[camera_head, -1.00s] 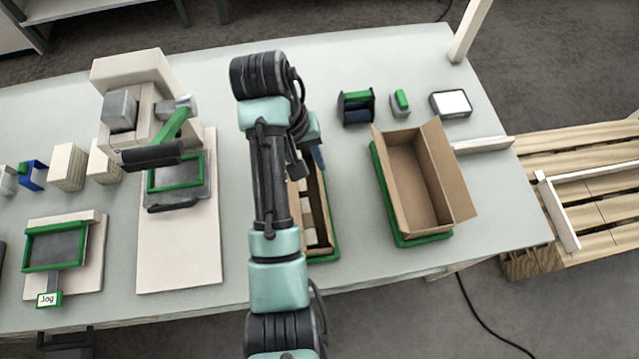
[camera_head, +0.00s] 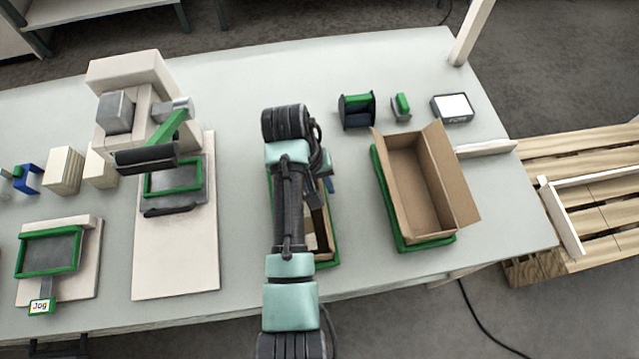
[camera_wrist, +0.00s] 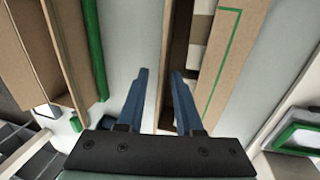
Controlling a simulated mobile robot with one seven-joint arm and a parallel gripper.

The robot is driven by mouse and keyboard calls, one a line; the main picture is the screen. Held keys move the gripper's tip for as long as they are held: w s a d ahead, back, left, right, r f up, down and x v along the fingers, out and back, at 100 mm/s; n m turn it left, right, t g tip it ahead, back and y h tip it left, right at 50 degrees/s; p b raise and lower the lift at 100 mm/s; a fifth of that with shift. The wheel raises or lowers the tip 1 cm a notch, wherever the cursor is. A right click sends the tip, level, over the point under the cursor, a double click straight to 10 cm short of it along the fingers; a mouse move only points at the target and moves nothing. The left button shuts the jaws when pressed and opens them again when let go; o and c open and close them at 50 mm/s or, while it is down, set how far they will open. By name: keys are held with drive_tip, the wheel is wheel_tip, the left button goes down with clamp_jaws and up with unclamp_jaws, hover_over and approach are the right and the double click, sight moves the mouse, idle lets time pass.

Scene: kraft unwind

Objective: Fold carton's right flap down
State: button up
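A brown carton (camera_head: 322,228) with pale items inside sits on a green-edged base, mostly hidden under my arm in the head view. In the wrist view its pale contents (camera_wrist: 200,28) show beside a dark gap. A broad brown panel with a green outline (camera_wrist: 224,55) lies to the right of them. A narrow upright brown flap (camera_wrist: 168,60) stands on the carton's other side, the right side in the head view. My gripper (camera_wrist: 158,72) is open, its two blue fingers apart on either side of this flap's line. I cannot tell whether either finger touches it.
An empty open carton (camera_head: 421,185) with flaps spread stands on a green base to the right. A dark green-topped holder (camera_head: 357,110), a small green-topped item (camera_head: 401,106) and a white-screened device (camera_head: 452,108) lie behind. A lever press (camera_head: 150,115) stands left. Bare table lies between the cartons.

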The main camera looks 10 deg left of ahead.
clamp_jaws()
idle(1.3)
